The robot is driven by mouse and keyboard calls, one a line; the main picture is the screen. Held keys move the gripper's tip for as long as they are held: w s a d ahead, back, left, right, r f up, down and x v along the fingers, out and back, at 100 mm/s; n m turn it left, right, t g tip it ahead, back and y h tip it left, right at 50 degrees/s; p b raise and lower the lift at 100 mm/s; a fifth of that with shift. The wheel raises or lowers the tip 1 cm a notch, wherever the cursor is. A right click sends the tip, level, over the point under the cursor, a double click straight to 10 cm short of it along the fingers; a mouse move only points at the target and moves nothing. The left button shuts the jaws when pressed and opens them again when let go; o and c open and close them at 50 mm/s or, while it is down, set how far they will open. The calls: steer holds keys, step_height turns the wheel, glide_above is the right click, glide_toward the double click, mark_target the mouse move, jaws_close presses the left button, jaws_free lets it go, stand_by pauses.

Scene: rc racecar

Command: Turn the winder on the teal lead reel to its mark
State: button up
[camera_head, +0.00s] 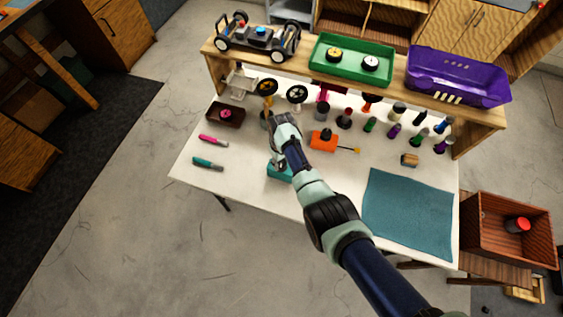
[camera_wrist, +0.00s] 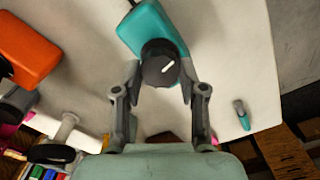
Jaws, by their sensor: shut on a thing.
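The teal lead reel (camera_head: 279,173) lies on the white table, partly hidden under my arm. In the wrist view the teal reel (camera_wrist: 152,25) carries a round dark winder (camera_wrist: 160,70) with a short white line on its top. The line slants toward the upper right of that view. My gripper (camera_wrist: 161,80) has one finger on each side of the winder and is shut on it. In the head view my gripper (camera_head: 277,163) is mostly hidden by my own wrist. I cannot make out the mark on the reel's body.
An orange reel (camera_head: 323,141) with a yellow tip lies to the right. Pink (camera_head: 213,140) and teal (camera_head: 208,163) pens lie to the left. Several small bottles and tools stand behind, below a shelf (camera_head: 398,83). A blue mat (camera_head: 410,215) covers the table's right side.

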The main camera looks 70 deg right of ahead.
mark_target(281, 163)
steer(key=n, duration=0.3)
steer(key=o, duration=1.1)
steer(key=shift+c, duration=0.2)
step_height(281, 163, up, 6)
steer(key=p, duration=0.6)
steer(key=shift+r, duration=0.1)
